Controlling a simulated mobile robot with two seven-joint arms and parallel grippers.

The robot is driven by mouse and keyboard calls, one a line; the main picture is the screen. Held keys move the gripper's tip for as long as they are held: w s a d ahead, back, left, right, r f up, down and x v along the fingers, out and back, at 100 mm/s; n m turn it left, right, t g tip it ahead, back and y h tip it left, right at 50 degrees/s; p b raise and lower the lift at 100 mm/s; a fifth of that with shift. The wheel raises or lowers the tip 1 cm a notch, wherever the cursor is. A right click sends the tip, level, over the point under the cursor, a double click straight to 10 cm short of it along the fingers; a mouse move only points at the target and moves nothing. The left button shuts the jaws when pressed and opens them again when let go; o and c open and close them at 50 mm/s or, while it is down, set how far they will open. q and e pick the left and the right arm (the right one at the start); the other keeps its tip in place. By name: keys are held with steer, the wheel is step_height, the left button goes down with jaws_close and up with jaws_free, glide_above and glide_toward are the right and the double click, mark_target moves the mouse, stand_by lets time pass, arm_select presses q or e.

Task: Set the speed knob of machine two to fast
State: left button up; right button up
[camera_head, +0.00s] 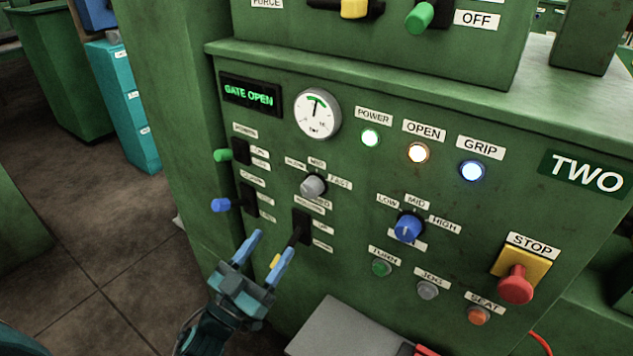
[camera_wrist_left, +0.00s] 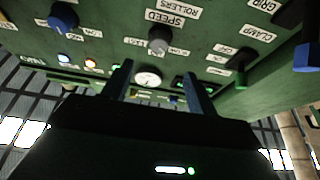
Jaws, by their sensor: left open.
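Machine two (camera_head: 350,260) is a green cabinet with a TWO sign. Its speed knob (camera_head: 313,187) is small and grey, with slow, MID and FAST labels around its top and a SPEED label below. I cannot read its exact setting. In the left wrist view the grey knob (camera_wrist_left: 159,40) shows beside the SPEED label, ahead of the fingers. My left gripper (camera_head: 272,244) is open and empty, below and left of the knob, apart from it. A yellow-tipped lever (camera_head: 275,261) shows between its fingers in the head view; I cannot tell whether they touch. My right gripper is not in view.
A blue knob (camera_head: 409,227) with LOW, MID and HIGH labels sits to the right. A red STOP button (camera_head: 516,286) is at the far right. Green (camera_head: 222,155) and blue (camera_head: 220,205) levers stick out at the left. A grey plate (camera_head: 345,333) lies below the panel.

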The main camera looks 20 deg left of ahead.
mark_target(307, 193)
arm_select(q)
steer(key=p+x, duration=0.1)
steer(key=x, duration=1.2)
steer(key=shift+s+r, duration=0.15)
steer(key=shift+r, duration=0.05)
steer(key=shift+c, duration=0.4)
steer(key=c, duration=0.9)
